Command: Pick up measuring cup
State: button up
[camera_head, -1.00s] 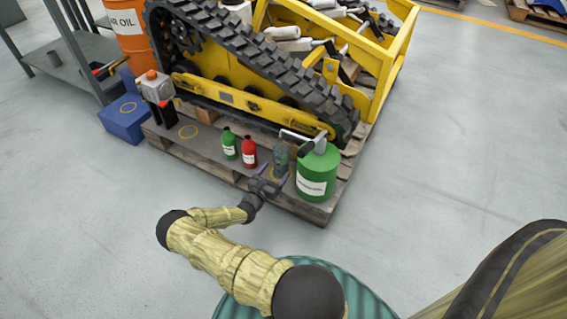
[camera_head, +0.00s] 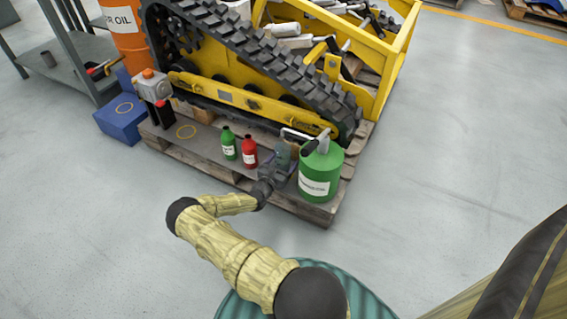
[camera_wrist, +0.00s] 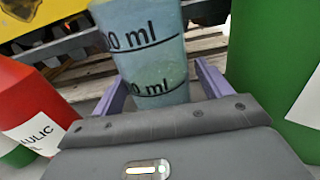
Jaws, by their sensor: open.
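The measuring cup (camera_wrist: 150,65) is a bluish, see-through vessel with black "ml" marks. It stands upright in the middle of the wrist view, its top cut off. In the head view the cup (camera_head: 283,154) is on the pallet between the red bottle and the green can. My gripper (camera_wrist: 160,95) is open, with one purple finger on each side of the cup's lower part. In the head view my gripper (camera_head: 277,172) is right at the cup and hides part of it. I cannot tell whether the fingers touch it.
The red bottle (camera_head: 249,153) and green bottle (camera_head: 229,144) stand left of the cup. The large green can (camera_head: 319,172) is close on the right. The yellow tracked carrier (camera_head: 245,98) is behind, on the wooden pallet (camera_head: 213,165). Open floor lies to the right.

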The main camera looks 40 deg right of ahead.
jog(key=shift+s+a, duration=0.1)
jog(key=shift+a, duration=0.15)
jog(key=shift+c, duration=0.4)
jog(key=shift+d, duration=0.1)
jog(key=c, duration=1.2)
jog(key=shift+c, duration=0.2)
jog(key=shift+r, duration=0.2)
